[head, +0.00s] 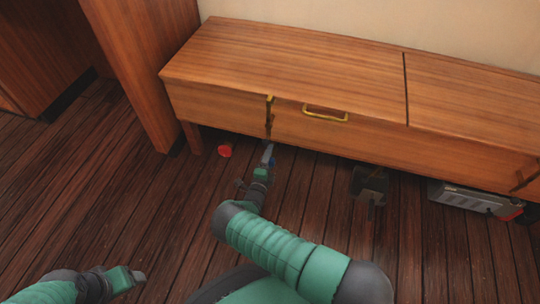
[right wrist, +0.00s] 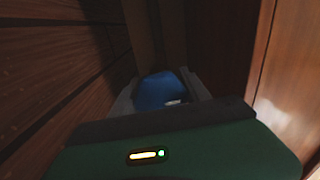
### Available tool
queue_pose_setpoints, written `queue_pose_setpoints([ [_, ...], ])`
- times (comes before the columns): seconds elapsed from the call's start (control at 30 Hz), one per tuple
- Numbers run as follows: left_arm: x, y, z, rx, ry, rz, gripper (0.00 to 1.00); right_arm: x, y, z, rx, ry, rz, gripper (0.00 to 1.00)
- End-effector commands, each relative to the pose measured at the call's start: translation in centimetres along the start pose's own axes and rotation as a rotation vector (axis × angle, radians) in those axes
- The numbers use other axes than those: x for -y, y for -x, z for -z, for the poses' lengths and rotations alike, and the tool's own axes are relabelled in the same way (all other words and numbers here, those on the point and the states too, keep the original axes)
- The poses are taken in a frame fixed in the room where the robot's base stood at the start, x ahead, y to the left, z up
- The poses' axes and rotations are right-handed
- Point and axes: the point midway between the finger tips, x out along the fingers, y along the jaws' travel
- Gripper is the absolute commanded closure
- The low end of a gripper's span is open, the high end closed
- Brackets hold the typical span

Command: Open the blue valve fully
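The blue valve (right wrist: 160,91) shows as a dark blue shape between the two fingers of my right gripper (right wrist: 160,98) in the right wrist view. The fingers lie close on both sides of it; whether they press on it is too dark to tell. In the head view my right gripper (head: 267,154) reaches down to the front lower edge of the wooden bench, and the valve cannot be made out clearly there. My left gripper (head: 136,278) is at the lower left, over the floor, far from the valve; its finger opening is not clear.
The wooden bench (head: 300,62) runs along the wall, with a yellow handle (head: 325,113) on its front. A red object (head: 225,151) lies under its left end. A dark object (head: 369,188) and a grey box (head: 470,200) sit under its right part. The floor at left is clear.

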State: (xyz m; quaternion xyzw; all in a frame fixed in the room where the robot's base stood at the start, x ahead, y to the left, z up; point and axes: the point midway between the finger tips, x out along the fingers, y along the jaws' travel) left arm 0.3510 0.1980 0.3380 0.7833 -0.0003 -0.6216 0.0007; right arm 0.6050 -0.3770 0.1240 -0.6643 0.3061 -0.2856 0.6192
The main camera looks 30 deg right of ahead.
Motion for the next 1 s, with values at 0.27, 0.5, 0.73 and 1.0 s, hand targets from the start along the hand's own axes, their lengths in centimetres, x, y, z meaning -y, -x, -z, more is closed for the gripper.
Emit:
queue_pose_setpoints([
  [0.27, -0.01, 0.0, 0.01, 0.0, 0.0, 0.0, 0.28, -0.09, 0.0, 0.04, -0.001, 0.001, -0.002, 0.83],
  [0.5, -0.01, 0.0, 0.01, 0.0, 0.0, 0.0, 0.28, -0.15, 0.01, 0.07, -0.001, 0.012, -0.003, 0.88],
  [0.73, -0.01, 0.05, 0.02, 0.0, 0.0, 0.0, 0.28, -0.14, -0.01, 0.13, -0.003, 0.09, -0.004, 0.88],
  [1.0, -0.01, 0.11, 0.04, 0.0, 0.0, 0.0, 0.28, -0.21, 0.02, 0.15, -0.003, 0.295, -0.006, 0.88],
])
